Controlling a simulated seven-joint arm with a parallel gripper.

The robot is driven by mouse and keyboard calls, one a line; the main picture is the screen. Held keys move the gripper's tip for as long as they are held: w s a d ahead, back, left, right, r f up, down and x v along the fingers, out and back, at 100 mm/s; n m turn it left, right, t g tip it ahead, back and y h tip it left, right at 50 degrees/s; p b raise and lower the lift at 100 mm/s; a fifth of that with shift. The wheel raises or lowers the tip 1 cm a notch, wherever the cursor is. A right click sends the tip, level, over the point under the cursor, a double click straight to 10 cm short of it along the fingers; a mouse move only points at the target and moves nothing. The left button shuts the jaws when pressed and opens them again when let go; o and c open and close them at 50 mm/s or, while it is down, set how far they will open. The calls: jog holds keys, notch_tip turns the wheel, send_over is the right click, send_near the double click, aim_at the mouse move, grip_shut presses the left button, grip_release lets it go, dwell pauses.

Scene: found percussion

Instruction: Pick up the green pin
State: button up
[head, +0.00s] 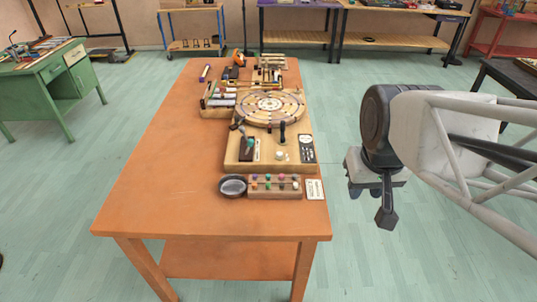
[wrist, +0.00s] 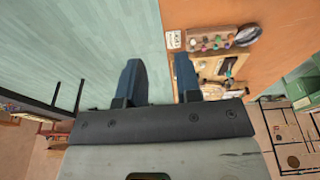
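A small wooden pin block (head: 275,194) holds several coloured pins in rows near the right edge of the orange table. It also shows upside down at the top of the wrist view (wrist: 192,41). A green pin (head: 268,177) seems to stand in its back row, but the pins are too small to tell their colours surely. My gripper (head: 370,206) hangs in the air to the right of the table, above the floor, well apart from the block. In the wrist view its two dark fingers (wrist: 160,80) stand apart with nothing between them.
A round dark dish (head: 232,186) touches or nearly touches the block's left side; a white label card (head: 315,189) lies at its right. Behind is a wooden board with switches (head: 270,155) and a large round disc (head: 270,105). The table's left and front (head: 165,185) are clear.

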jog(key=w+a+f+n, duration=0.2)
jog(key=w+a+f, duration=0.15)
jog(key=w, duration=0.55)
jog(key=n+g, duration=0.2)
jog(key=n, duration=0.2)
send_over(268, 184)
jog(key=f, duration=1.5)
jog(key=shift+s+d+f, duration=0.15)
jog(key=shift+d+f, duration=0.2)
jog(key=shift+f, duration=0.05)
jog(key=shift+w+a+f, duration=0.2)
jog(key=shift+f, duration=0.15)
jog(key=shift+f, duration=1.25)
jog(key=shift+a+f, duration=0.1)
jog(key=shift+f, duration=2.5)
